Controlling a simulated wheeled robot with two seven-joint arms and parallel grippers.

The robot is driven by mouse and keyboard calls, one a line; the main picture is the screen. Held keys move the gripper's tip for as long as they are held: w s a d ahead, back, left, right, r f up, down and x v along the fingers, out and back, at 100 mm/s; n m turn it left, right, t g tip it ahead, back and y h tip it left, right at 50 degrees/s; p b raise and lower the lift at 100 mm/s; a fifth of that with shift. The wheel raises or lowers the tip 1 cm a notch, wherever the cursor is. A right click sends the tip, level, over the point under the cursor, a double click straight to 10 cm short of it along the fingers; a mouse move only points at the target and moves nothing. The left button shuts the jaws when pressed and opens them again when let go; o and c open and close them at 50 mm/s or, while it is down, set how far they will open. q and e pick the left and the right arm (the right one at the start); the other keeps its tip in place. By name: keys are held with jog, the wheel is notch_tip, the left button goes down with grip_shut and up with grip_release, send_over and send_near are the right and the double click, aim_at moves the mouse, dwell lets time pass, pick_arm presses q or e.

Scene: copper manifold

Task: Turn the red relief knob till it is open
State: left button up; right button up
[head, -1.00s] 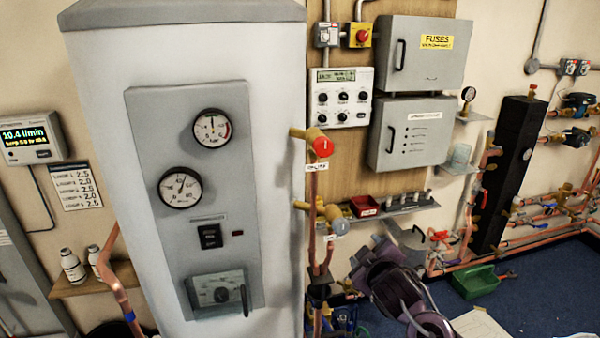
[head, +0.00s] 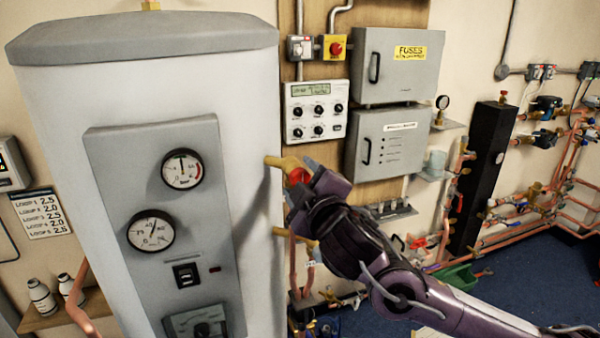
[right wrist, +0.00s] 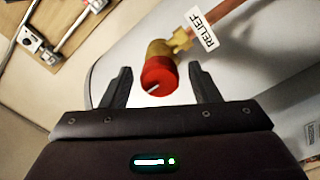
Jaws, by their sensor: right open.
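The red relief knob (head: 298,176) sits on a brass valve on the right side of the white tank, partly hidden by my right gripper (head: 302,182). In the right wrist view the knob (right wrist: 158,76) faces me, with a short white mark on its face. A white RELIEF tag (right wrist: 203,30) hangs on the pipe behind it. My right gripper (right wrist: 160,70) is open, with one finger on each side of the knob and a visible gap to both. It is not gripping the knob. My left gripper is out of view.
The tank (head: 245,110) stands close on the left, with a gauge panel (head: 215,245). A second brass valve (head: 292,234) is just below the knob. Grey boxes (head: 390,140) and a controller (head: 316,112) are on the wall behind. Blue floor shows at right.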

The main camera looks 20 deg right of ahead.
jog(key=shift+w, duration=0.3)
jog(key=c, duration=1)
